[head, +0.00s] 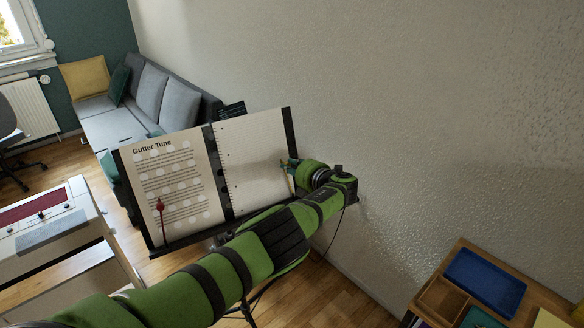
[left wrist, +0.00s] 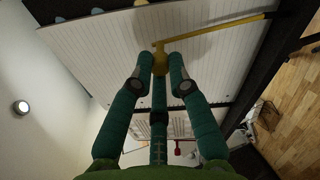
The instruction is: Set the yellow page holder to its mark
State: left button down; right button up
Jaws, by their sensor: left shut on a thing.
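The yellow page holder (left wrist: 215,28) shows in the left wrist view as a thin bent bar lying across a lined page. Its near end sits between the teal fingertips of my left gripper (left wrist: 160,62), which is shut on it. In the head view my left gripper (head: 289,165) is at the right edge of the lined right-hand page (head: 250,150) of an open book. The holder is too small or hidden to make out there. I cannot make out its mark. My right gripper is in neither view.
The book stands on a dark music stand (head: 185,241); a red page holder (head: 160,205) rests on its left page (head: 178,175). A wall (head: 420,120) is close behind and right. A wooden organiser with a blue tray (head: 485,283) is at lower right, the piano (head: 60,245) at left.

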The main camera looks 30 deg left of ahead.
pick_arm(q)
jog(key=shift+r, duration=0.1)
dwell(0.3)
jog(key=c, duration=1.2)
grip_release()
jog(key=shift+w, duration=0.1)
jog(key=shift+d, duration=0.1)
jog(key=v, duration=1.1)
jog(key=shift+s+d, duration=0.25)
jog(key=shift+d, duration=0.05)
